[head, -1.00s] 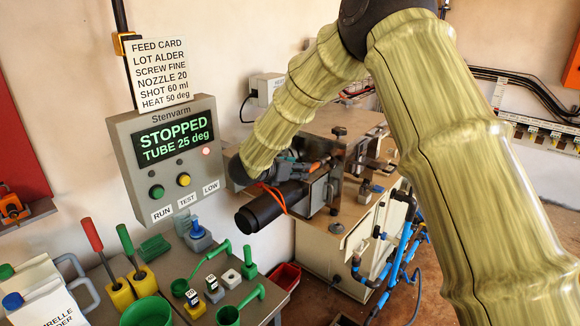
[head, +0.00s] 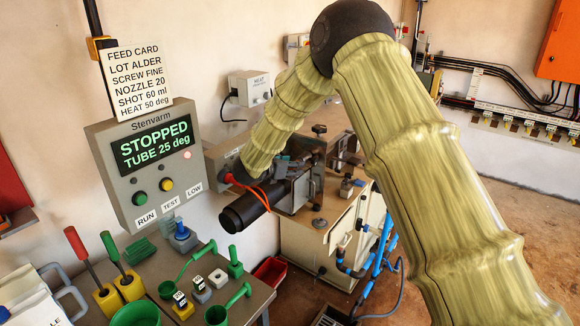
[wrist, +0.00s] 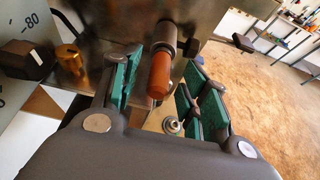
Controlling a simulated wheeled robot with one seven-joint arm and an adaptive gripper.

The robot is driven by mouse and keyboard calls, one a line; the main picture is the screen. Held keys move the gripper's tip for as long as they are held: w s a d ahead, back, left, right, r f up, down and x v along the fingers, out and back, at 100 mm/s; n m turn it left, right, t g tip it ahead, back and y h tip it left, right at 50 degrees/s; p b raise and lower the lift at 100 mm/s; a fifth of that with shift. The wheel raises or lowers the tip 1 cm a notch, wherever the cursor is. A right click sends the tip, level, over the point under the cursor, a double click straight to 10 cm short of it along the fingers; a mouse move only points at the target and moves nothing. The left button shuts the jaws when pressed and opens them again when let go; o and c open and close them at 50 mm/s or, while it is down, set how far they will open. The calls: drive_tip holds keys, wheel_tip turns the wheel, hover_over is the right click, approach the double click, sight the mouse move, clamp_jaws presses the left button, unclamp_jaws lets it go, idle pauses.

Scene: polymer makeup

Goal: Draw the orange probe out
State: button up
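The orange probe (wrist: 160,75) shows in the wrist view as a rounded orange handle below a dark metal collar (wrist: 168,40) on the machine. My gripper (wrist: 165,88) is open, with its green-padded fingers on either side of the handle. Gaps show between the handle and both pads, so I see no grip on it. In the head view my gripper (head: 286,166) is at the machine (head: 325,232), beyond a black cylinder (head: 245,212) with orange cables. The probe cannot be made out there.
The control panel (head: 122,183) reads STOPPED, TUBE 25 deg. A bench (head: 248,293) with green scoops, funnels and small blocks stands in front of it. Blue hoses (head: 382,250) run down the machine's right side. In the wrist view a brass fitting (wrist: 70,60) is left of the fingers.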

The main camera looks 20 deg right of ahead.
clamp_jaws()
drive_tip(key=shift+s+a+b, duration=0.5)
drive_tip(key=shift+a+b, duration=0.15)
drive_tip(key=shift+b, duration=0.2)
idle(0.6)
drive_tip(key=s+a+b, duration=0.3)
drive_tip(key=s+a, duration=0.1)
drive_tip(key=a, duration=0.1)
idle(1.1)
